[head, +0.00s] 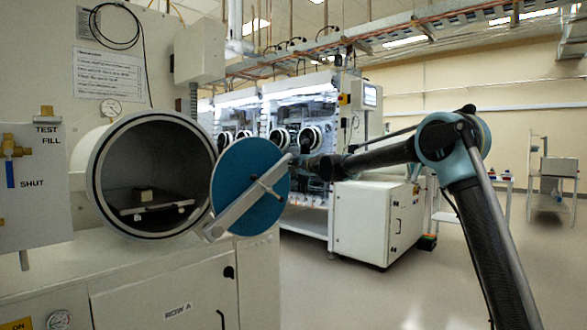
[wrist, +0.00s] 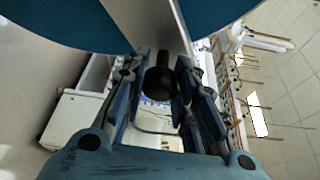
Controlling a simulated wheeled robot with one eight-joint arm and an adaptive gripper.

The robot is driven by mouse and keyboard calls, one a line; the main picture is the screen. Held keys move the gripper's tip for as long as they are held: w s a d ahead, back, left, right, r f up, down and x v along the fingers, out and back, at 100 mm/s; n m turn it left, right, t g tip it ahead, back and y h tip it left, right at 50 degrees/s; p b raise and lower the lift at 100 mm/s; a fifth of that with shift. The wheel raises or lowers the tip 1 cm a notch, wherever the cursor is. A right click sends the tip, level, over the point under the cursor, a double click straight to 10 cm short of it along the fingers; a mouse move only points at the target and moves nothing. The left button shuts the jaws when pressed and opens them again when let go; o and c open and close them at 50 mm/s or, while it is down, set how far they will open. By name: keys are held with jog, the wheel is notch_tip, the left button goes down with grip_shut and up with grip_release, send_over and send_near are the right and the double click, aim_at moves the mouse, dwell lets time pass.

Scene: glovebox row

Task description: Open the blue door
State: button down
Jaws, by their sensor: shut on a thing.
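The round blue door (head: 233,180) stands swung away to the right of its round chamber (head: 92,180), so the opening is uncovered. A grey bar (head: 232,212) crosses the door's face with a small crosspiece at its middle. My gripper (head: 299,164) is at the bar's upper right end, by the door's right edge. In the wrist view, my gripper (wrist: 160,88) is shut on a black handle (wrist: 158,75) at the end of the bar (wrist: 150,22). The blue door (wrist: 70,18) shows on both sides of the bar there. The finger contact is partly hidden in the head view.
Inside the chamber are a tray (head: 157,208) and a small tan block (head: 145,195). A valve panel (head: 30,195) stands at the left. Behind the door are more gloveboxes and a white cabinet (head: 372,222). The floor (head: 400,285) at the front right is clear.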

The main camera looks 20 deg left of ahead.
jog(key=shift+w+d+r, duration=0.1)
jog(key=shift+w+d, duration=0.2)
jog(key=c, duration=1.3)
grip_release()
jog(key=shift+d, duration=0.15)
jog(key=shift+s+a, duration=0.15)
jog(key=shift+a, duration=0.05)
jog(key=shift+s+d, duration=0.1)
jog(key=shift+s, duration=0.15)
jog(key=v, duration=1.1)
jog(key=shift+d, duration=0.35)
